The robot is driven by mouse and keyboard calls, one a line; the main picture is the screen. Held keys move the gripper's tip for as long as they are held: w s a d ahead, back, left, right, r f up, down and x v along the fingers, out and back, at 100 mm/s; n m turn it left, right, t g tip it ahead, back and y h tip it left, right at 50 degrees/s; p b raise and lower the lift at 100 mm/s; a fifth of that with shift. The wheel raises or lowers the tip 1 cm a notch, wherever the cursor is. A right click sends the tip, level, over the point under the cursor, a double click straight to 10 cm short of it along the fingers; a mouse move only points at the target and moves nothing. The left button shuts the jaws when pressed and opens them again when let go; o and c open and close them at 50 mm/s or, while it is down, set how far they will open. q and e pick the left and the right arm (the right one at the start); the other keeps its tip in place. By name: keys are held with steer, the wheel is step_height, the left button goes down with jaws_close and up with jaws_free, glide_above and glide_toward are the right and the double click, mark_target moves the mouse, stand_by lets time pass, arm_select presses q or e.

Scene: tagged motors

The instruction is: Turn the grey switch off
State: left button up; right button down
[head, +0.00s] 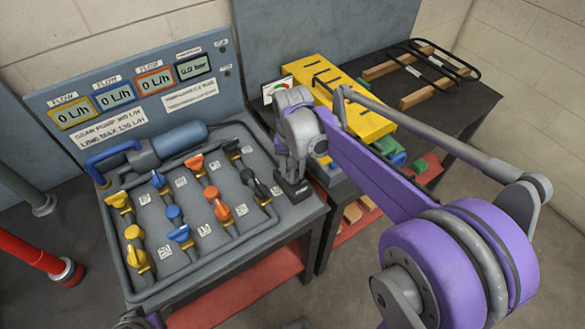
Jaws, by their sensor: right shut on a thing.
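My right gripper (293,172) reaches down at the right end of the pump panel's bench. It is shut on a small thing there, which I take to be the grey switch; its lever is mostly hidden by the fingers. A dark base (294,192) shows just below the fingertips, near the bench's right edge. I cannot tell which position the switch is in. Only a small grey and purple piece of my left arm shows at the bottom left edge; its gripper does not show.
Yellow, blue, orange and black valves (221,211) stand on the grey bench (205,262) left of my right gripper. A backboard (128,75) with displays reading "0 L/h" and "0.0 bar" stands behind. A dark table (465,105) holds a yellow part (345,98) and a rack.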

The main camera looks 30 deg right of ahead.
mark_target(293, 172)
steer(key=n, duration=0.3)
steer(key=shift+n, duration=0.4)
steer(key=shift+n+p, duration=0.3)
steer(key=shift+n, duration=1.6)
steer(key=shift+c, duration=2)
jaws_free()
step_height(293, 172, up, 11)
steer(key=shift+p, duration=0.45)
steer(key=shift+f, duration=0.1)
